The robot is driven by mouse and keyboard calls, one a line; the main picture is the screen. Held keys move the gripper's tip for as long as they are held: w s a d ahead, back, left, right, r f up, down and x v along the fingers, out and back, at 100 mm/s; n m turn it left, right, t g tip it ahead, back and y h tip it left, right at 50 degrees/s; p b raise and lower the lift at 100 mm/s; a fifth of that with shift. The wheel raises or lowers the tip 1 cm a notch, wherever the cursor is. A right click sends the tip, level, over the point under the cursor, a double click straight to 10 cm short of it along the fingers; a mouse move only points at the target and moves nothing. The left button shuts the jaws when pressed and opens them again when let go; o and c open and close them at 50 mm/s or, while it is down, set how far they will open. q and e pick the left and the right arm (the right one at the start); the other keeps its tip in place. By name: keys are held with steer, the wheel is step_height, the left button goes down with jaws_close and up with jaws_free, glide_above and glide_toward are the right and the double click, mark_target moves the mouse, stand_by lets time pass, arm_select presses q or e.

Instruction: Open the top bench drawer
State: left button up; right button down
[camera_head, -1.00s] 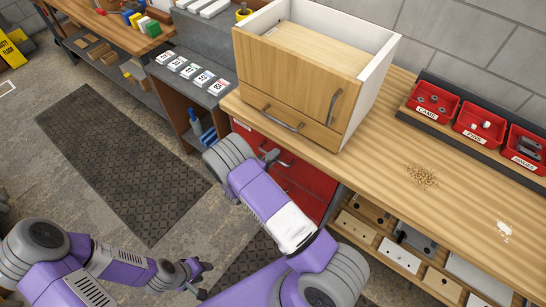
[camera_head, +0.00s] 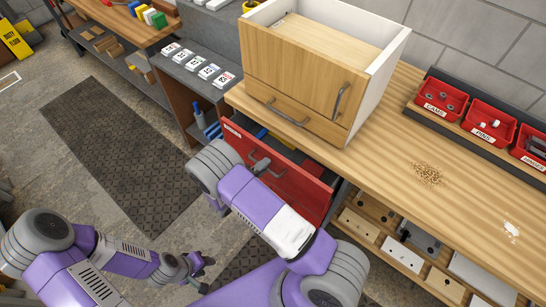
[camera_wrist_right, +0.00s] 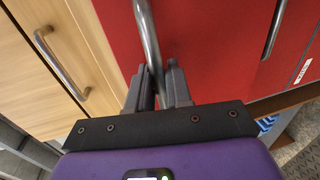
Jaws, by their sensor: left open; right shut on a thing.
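The red top bench drawer (camera_head: 300,187) under the wooden bench top is partly pulled out, and a strip of its inside shows. Its grey bar handle (camera_wrist_right: 147,30) runs between the fingers of my right gripper (camera_wrist_right: 161,85), which is shut on it. In the head view my right wrist and forearm cover part of the drawer front. My left gripper (camera_head: 196,266) is open and empty, low over the floor and away from the drawer.
A wooden cabinet (camera_head: 300,75) stands on the bench top (camera_head: 390,160) above the drawer. Red bins (camera_head: 440,98) line the back. A shelf of parts (camera_head: 400,255) is right of the drawer. Floor with a dark mat (camera_head: 120,150) is clear at left.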

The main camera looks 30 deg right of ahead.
steer(key=f+b+v, duration=0.3)
steer(key=b+v, duration=0.1)
steer(key=v, duration=1.2)
steer(key=shift+a, duration=0.25)
steer(key=shift+s, duration=0.1)
steer(key=c, duration=1.2)
jaws_free()
steer(key=shift+c, duration=0.2)
